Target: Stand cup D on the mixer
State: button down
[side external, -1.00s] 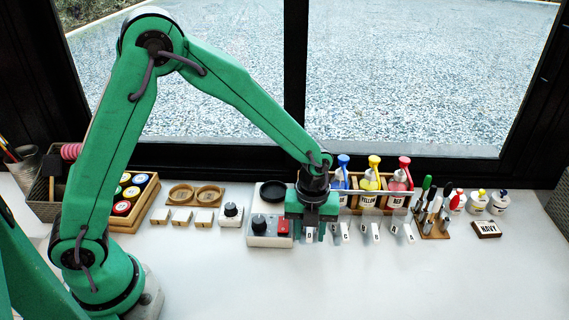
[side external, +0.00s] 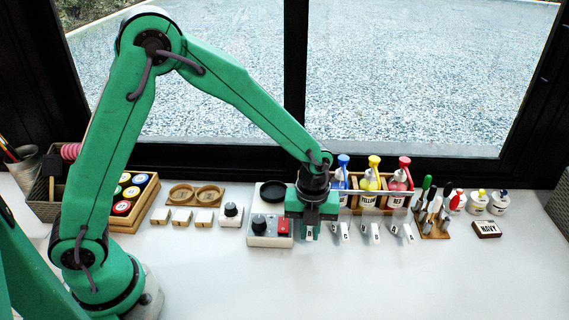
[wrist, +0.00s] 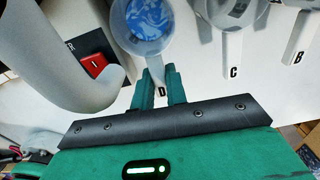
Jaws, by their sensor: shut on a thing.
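Cup D (wrist: 142,22) is a clear cup with blue and white paint in it. Its handle, tagged D (wrist: 161,91), points towards me in the wrist view. My gripper (wrist: 161,78) is shut on this handle, one finger on each side. In the side view my gripper (side external: 310,229) points down just right of the mixer and hides most of the cup. I cannot tell whether the cup touches the table. The mixer (side external: 262,241) is a white box with a black knob, a red switch and a round black plate (side external: 272,192) at its back. The plate looks empty.
Cups C (side external: 342,232), B and another stand in a row to the right. Behind them is a wooden rack (side external: 393,200) with blue, yellow and red pump bottles. A small white box with a knob (side external: 231,214) is left of the mixer. The front table is clear.

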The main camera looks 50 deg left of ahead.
jog(key=shift+r, duration=0.85)
jog(key=shift+r, duration=2.55)
jog(key=shift+f, duration=2.5)
jog(key=shift+r, duration=0.15)
jog(key=shift+r, duration=1.2)
